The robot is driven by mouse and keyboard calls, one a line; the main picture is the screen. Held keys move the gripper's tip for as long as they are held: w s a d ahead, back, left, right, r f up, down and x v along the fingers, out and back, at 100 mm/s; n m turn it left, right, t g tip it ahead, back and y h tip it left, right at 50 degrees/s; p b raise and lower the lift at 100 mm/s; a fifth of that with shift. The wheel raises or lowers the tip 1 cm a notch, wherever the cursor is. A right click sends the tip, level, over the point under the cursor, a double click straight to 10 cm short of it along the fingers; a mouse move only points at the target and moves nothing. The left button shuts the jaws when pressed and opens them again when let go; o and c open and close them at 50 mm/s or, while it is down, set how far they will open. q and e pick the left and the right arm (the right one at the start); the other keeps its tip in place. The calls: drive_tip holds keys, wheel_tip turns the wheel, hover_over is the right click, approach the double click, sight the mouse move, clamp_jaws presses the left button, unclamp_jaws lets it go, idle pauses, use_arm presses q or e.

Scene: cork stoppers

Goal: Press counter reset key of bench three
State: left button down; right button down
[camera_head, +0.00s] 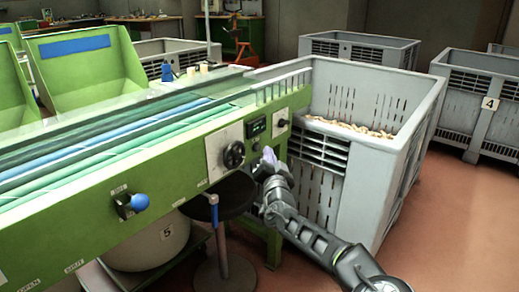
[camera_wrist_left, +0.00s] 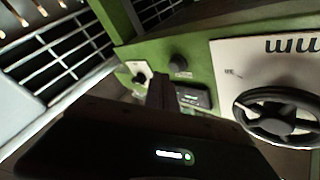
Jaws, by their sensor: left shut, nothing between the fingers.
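The green bench (camera_head: 130,190) carries a small dark counter box with a display (camera_head: 256,126) near its right end. In the left wrist view the counter box (camera_wrist_left: 195,97) is partly hidden behind my fingers. A round black knob or key (camera_wrist_left: 178,62) with a small unreadable label sits beside it; I cannot tell whether it is the reset key. My left gripper (camera_head: 268,157) is shut and empty, just in front of the panel below the display. In the wrist view its fingers (camera_wrist_left: 163,90) point at the panel; contact cannot be told. No bench number three is readable. My right gripper is not in view.
A black handwheel (camera_head: 233,155) on a white plate is left of the counter. A white-plated knob (camera_head: 281,123) is right of it. A blue-knobbed lever (camera_head: 139,202) is farther left. A grey crate with corks (camera_head: 395,165) stands close right; a dark stool (camera_head: 222,200) is below.

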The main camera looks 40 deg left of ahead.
use_arm(q)
drive_tip(key=shift+a, duration=0.1)
idle(0.5)
drive_tip(key=shift+a, duration=0.35)
drive_tip(key=shift+a, duration=0.45)
idle(0.6)
drive_tip(key=shift+d, duration=0.9)
drive_tip(key=shift+d, duration=0.1)
drive_tip(key=shift+d+b, duration=0.75)
drive_tip(key=shift+d, duration=1.6)
